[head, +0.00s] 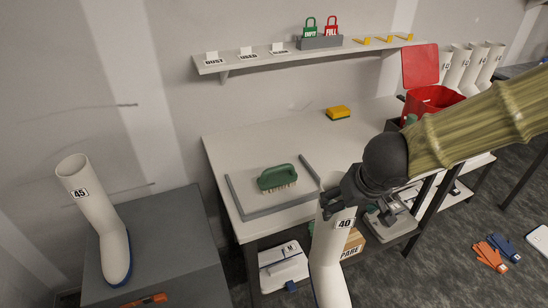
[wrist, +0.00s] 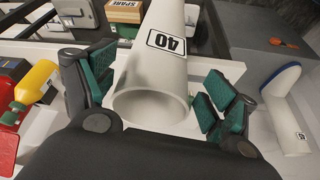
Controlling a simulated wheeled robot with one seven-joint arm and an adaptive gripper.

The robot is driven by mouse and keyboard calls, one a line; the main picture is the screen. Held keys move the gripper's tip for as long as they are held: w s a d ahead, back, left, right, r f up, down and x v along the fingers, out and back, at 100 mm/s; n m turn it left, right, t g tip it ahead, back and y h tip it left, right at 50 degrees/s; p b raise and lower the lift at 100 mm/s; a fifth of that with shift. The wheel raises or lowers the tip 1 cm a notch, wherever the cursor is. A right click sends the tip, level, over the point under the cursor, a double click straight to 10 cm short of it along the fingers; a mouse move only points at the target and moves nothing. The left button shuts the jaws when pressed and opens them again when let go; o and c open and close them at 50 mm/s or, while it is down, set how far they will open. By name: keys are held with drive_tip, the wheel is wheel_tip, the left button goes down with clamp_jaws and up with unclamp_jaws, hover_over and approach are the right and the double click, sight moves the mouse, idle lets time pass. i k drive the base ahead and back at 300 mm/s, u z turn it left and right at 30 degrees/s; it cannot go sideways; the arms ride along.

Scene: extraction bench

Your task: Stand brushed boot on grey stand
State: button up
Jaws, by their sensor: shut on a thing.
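A tall white boot marked 40 (head: 328,262) hangs upright from my gripper (head: 343,192), in front of the bench. In the wrist view its open top (wrist: 150,106) lies between the two green-padded fingers (wrist: 160,90), which are shut on the shaft. Its foot is cut off by the bottom edge of the head view. The grey stand (head: 170,240) is at the left. Another white boot marked 45 (head: 97,215), with a blue sole, stands upright on it; it also shows in the wrist view (wrist: 290,115).
An orange-handled item (head: 148,300) lies at the stand's front. The bench (head: 235,150) holds a grey tray (head: 240,203) with a green brush (head: 277,178), a yellow sponge (head: 338,112) and a red bin (head: 432,100). The stand's right part is clear.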

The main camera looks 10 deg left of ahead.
sight(179, 235)
drive_tip(key=u, duration=0.4)
drive_tip(key=k, duration=0.5)
drive_tip(key=u, duration=0.75)
drive_tip(key=i, duration=0.95)
drive_tip(key=u, duration=0.05)
